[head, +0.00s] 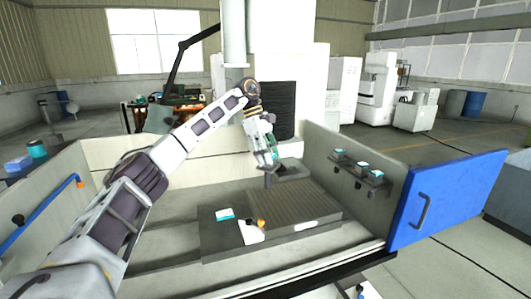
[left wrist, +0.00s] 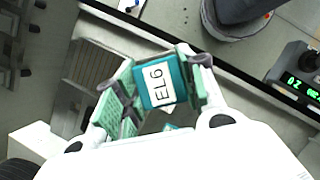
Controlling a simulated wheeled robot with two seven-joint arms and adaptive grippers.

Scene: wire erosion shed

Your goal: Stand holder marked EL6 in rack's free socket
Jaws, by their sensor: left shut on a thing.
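The holder marked EL6 (left wrist: 160,82) is a teal block with a white label, seen in the left wrist view. My left gripper (left wrist: 163,88) is shut on it, with a green-padded finger on each side. In the head view my left gripper (head: 270,167) is above the worktable inside the tank, to the left of the rack, and largely hides the holder. The rack (head: 358,172) is a dark shelf on the tank's right wall, with teal-topped holders (head: 340,153) standing in it. I cannot make out its free socket at this size. My right gripper is not in view.
The grooved worktable (head: 290,212) carries a teal-and-white block (head: 224,214) and a white piece with an orange knob (head: 252,231). The tank's right wall (head: 325,150) stands beside the rack. An open blue door (head: 448,200) is further right.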

